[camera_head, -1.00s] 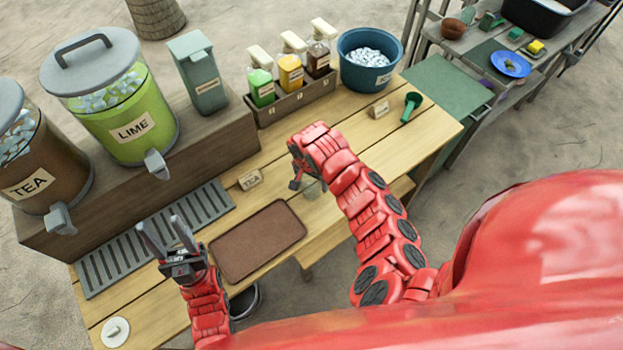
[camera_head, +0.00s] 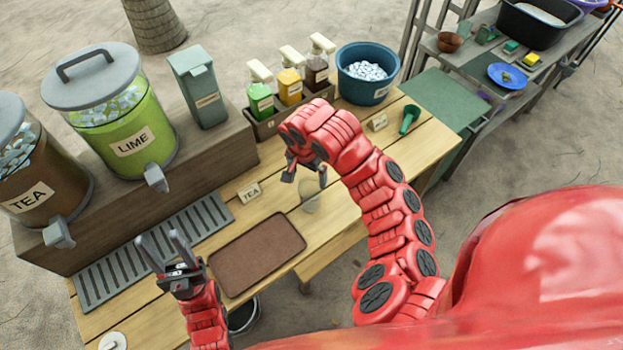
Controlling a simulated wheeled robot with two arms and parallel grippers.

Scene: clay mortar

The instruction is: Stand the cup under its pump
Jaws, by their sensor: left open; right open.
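A clear, see-through cup (camera_head: 310,199) stands on the wooden table, right of the TEA card. My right gripper (camera_head: 305,179) points down just above and behind the cup in the picture. It is open and empty; whether it touches the cup I cannot tell. Three pump bottles stand in a rack (camera_head: 283,122) at the back: a green one (camera_head: 261,103), a yellow one (camera_head: 290,88) and a brown one (camera_head: 316,74). Which pump is the cup's own I cannot tell. My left gripper (camera_head: 163,243) is open and empty over the slotted drip tray's front edge.
TEA (camera_head: 40,185) and LIME (camera_head: 125,135) dispensers stand on a raised wooden shelf at left. A slotted drip tray (camera_head: 130,257) and a brown mat (camera_head: 256,255) lie in front. A blue ice tub (camera_head: 350,85) and green scoop (camera_head: 410,117) are at the back right.

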